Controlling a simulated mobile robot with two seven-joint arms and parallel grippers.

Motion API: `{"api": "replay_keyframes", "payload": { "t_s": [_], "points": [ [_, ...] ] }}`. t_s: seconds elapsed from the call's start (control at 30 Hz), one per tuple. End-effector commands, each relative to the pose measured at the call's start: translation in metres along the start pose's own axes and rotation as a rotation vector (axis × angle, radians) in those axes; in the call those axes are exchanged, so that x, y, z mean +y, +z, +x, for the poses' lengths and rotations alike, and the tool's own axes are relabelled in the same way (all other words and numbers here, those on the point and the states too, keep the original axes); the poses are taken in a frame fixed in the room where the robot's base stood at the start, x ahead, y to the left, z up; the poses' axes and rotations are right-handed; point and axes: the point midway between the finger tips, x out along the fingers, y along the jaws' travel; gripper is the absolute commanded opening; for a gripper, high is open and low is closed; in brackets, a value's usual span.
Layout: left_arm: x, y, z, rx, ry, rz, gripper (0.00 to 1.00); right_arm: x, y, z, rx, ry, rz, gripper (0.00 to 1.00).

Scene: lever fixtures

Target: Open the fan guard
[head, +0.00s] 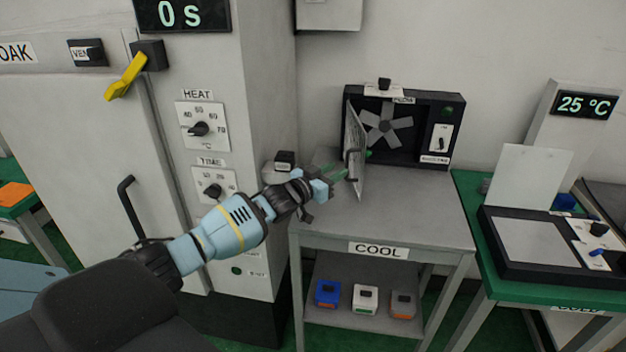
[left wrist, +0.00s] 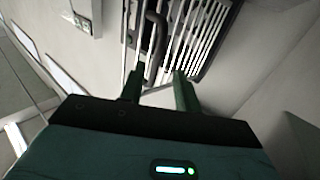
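The fan guard (head: 355,153) is a pale panel on the left side of the black fan box (head: 428,143). It stands swung out, seen nearly edge-on, so the grey fan (head: 386,127) is exposed. In the left wrist view the guard's bars (left wrist: 205,38) and its dark handle (left wrist: 155,45) are close ahead. My left gripper (head: 355,166) is at the guard, its green fingers on either side of its edge and handle. In the left wrist view the fingers (left wrist: 158,80) are apart, with visible gaps beside the handle. My right gripper is not in view.
The fan box stands on the grey COOL table (head: 430,215); small coloured boxes (head: 365,299) sit on its lower shelf. A tall cabinet (head: 265,100) with dials rises close to my left arm. A green table (head: 465,195) with a black-framed device stands right.

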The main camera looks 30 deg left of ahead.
Motion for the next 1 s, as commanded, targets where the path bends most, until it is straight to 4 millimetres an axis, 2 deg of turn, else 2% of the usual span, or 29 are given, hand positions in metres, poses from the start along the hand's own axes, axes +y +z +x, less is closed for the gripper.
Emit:
{"api": "replay_keyframes", "payload": {
  "t_s": [0.3,0.5,0.7,1.0],
  "points": [
    [-0.001,-0.003,-0.043,0.002,-0.001,0.002,0.33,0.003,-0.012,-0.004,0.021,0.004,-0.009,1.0],
    [-0.002,-0.002,-0.062,0.002,-0.002,0.001,0.33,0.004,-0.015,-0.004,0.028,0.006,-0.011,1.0],
    [-0.002,-0.002,-0.069,0.002,-0.003,0.001,0.33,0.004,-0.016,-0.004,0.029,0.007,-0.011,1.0],
    [-0.002,-0.001,-0.07,0.001,-0.003,0.001,0.33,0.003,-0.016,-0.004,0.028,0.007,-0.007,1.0]
  ]
}}
